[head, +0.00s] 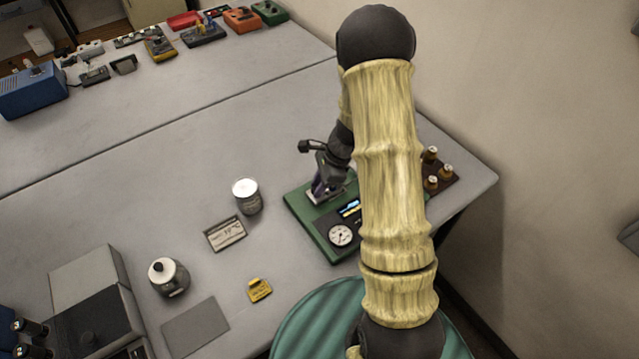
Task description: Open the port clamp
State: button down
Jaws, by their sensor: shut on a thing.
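A green board (305,222) lies on the grey table, partly hidden behind my arm. It bears a round white dial gauge (341,235) and a small lit display (349,208). The port clamp (322,197) appears to be the small pale metal fitting near the board's far left part. My gripper (323,186) points down onto it and is shut on it. The fingers and wrist cover most of the clamp, so its exact position cannot be told.
A grey canister with a white top (246,196) stands just left of the board. A label card (226,234), a yellow tag (259,290) and a dark jar (168,277) are nearer. Brass-coloured fittings (433,182) stand right of my arm. The table's far middle is clear.

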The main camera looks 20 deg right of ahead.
jog(key=a, duration=0.1)
jog(key=s+a, duration=0.1)
jog(key=a, duration=0.2)
jog(key=shift+s+b, duration=0.3)
jog(key=c, duration=1.2)
grip_release()
jog(key=shift+a, duration=0.15)
jog(key=shift+c, duration=0.2)
jog(key=shift+d+r, duration=0.2)
jog(key=v, duration=1.7)
jog(key=shift+b, duration=0.4)
jog(key=shift+f, duration=0.1)
